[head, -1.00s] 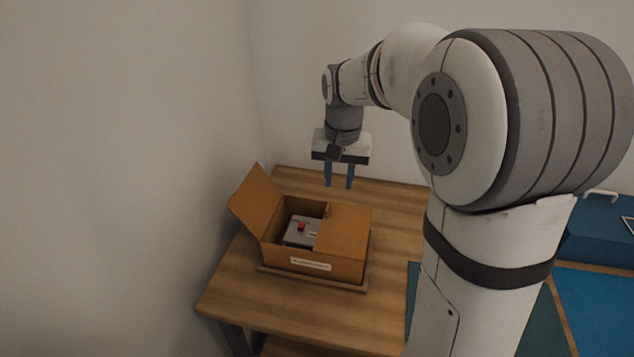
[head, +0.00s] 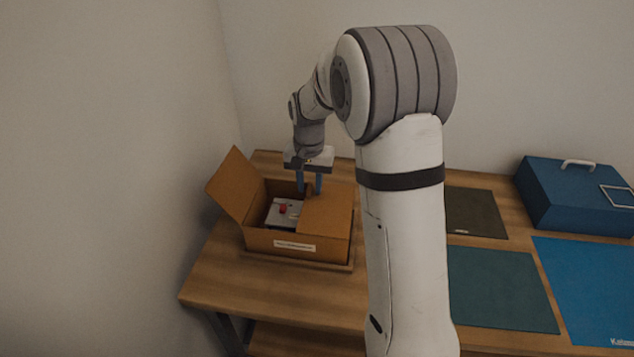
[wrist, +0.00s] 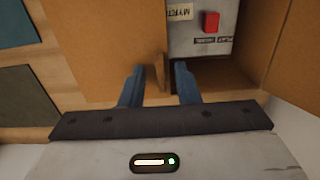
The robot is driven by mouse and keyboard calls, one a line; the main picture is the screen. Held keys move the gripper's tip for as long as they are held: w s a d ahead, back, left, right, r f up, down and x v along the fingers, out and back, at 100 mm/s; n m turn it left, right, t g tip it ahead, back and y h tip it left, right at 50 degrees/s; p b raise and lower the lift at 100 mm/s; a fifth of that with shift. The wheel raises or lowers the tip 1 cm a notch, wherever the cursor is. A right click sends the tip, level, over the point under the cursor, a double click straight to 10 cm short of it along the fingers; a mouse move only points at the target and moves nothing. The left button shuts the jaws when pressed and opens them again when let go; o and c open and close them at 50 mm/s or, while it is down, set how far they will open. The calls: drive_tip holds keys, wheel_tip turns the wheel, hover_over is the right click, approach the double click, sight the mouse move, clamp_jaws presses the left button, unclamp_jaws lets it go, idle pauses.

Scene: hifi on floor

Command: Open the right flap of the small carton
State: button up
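The small carton (head: 285,247) stands on the wooden table. Its left flap (head: 233,185) is raised and leans outward; it shows at the right of the wrist view (wrist: 294,60). Its right flap (head: 326,210) lies across the right half of the opening; it fills the left middle of the wrist view (wrist: 95,45). A small tab (wrist: 162,68) projects at this flap's inner edge. My gripper (head: 310,192) is low at the carton's back side. Its fingers are open (wrist: 159,72), with the tab appearing between them; contact cannot be told.
A grey box with a red button (head: 282,212) sits inside the carton. A shallow wooden tray rim (head: 300,262) shows around the carton's base. A wall stands close on the left. Dark (head: 475,212), teal (head: 500,290) and blue mats and a blue case (head: 570,195) lie to the right.

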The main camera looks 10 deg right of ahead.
drive_tip(key=shift+f, duration=0.1)
clamp_jaws()
idle(0.5)
